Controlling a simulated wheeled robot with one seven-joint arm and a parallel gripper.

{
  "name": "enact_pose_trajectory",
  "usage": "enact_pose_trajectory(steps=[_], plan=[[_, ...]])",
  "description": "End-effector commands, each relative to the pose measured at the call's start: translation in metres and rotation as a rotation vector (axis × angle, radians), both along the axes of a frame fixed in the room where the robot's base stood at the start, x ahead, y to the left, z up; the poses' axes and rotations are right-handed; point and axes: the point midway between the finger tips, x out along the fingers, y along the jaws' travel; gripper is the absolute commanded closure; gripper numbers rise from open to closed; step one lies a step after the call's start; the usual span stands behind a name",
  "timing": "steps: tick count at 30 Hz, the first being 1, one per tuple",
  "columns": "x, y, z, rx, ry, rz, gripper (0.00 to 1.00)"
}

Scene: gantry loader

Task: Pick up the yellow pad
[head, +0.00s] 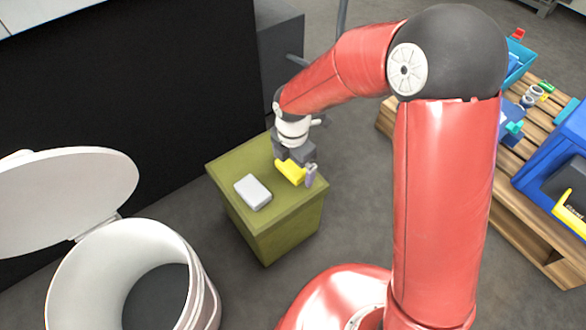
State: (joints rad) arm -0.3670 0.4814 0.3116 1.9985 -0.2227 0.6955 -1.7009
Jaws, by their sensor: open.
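The yellow pad (290,171) shows in the head view at the top of the olive-green block, right under my gripper. My gripper (297,168) points down over the right rear part of the block. It is open, with its dark body just above and behind the pad. A greyish-purple piece shows at the pad's right end; I cannot tell if it is a fingertip. Part of the pad is hidden by the gripper, and I cannot tell whether the fingers touch it.
A light grey box (252,192) lies on the olive-green block (264,224), left of the pad. A white bin (190,285) with a raised lid (70,195) stands at the lower left. A wooden pallet (520,215) with blue crates and small parts is at the right. A black panel stands behind.

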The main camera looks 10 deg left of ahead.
Motion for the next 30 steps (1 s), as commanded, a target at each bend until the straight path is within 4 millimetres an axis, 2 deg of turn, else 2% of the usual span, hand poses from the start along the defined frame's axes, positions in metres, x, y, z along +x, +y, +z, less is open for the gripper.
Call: enact_pose_trajectory(steps=[6, 15, 17, 25, 30], plan=[[0.0, 0.0, -0.001, 0.001, -0.002, -0.001, 0.0], [0.0, 0.0, -0.001, 0.001, -0.002, -0.001, 0.39], [0.0, 0.0, -0.001, 0.001, -0.002, -0.001, 0.45], [0.001, 0.0, 0.001, 0.001, -0.002, -0.001, 0.45], [0.001, 0.0, 0.015, 0.002, -0.004, -0.002, 0.45]])
